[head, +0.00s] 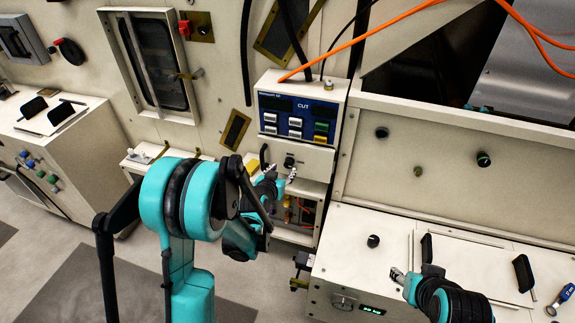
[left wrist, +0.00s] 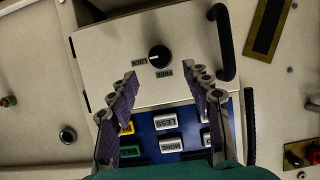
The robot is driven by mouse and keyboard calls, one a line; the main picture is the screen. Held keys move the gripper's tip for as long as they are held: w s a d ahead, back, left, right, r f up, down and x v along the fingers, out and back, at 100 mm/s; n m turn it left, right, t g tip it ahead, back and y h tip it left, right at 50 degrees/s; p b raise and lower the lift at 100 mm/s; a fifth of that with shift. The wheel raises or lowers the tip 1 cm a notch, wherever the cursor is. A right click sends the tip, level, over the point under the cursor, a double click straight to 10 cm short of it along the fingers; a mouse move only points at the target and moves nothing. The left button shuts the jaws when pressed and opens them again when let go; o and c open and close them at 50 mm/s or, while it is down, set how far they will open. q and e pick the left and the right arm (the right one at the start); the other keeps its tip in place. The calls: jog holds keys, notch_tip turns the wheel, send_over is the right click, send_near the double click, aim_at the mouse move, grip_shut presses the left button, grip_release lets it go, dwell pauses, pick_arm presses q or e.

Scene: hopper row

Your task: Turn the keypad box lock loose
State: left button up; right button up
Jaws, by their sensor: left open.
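The keypad box (head: 300,106) is pale, with a blue button panel marked CUT. Below the panel, its lock is a small black knob (head: 289,161). In the left wrist view, upside down, the lock knob (left wrist: 159,56) sits between LOCK and FREE labels; its pale mark seems to lie on the LOCK side. My left gripper (head: 280,172) is open in front of the knob. In the wrist view its fingers (left wrist: 163,75) stand apart, with the knob just beyond their tips, apparently untouched. My right gripper (head: 405,276) is over the lower right console; its opening is unclear.
A black handle (left wrist: 222,42) stands beside the knob. An orange cable (head: 365,37) runs above the box. A lower console (head: 380,220) with knobs and black handles spreads at the right. A open-fronted compartment (head: 305,215) lies under the box.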

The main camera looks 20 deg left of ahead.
aim_at(288, 165)
pick_arm(q)
jog(key=b+x, duration=0.1)
jog(key=x, duration=0.5)
jog(key=shift+w+f, duration=0.15)
grip_shut()
